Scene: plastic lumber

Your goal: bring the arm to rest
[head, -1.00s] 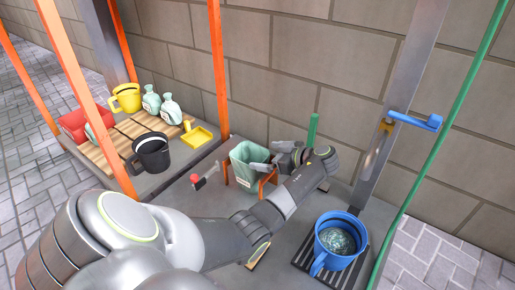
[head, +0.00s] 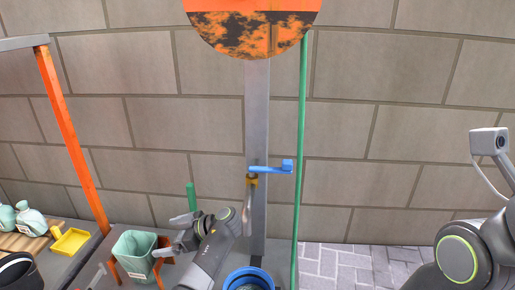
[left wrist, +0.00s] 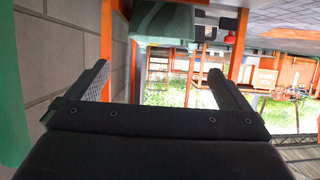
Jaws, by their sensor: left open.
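My left gripper (head: 172,236) is open and empty in the head view. Its two grey fingers are spread beside the pale green bin (head: 133,252), close to its right side; I cannot tell whether they touch it. In the left wrist view the fingers of my left gripper (left wrist: 160,82) stand wide apart with nothing between them. The bin (left wrist: 165,22) shows past them at the top. Part of my right arm (head: 465,260) is at the lower right of the head view; its gripper is not in view.
A green post (head: 191,196) stands just behind the left gripper. A metal upright (head: 257,120) with a blue hook (head: 272,168) and a green pole (head: 300,150) stand to its right. A yellow scoop (head: 70,241) and bottles (head: 32,220) are left.

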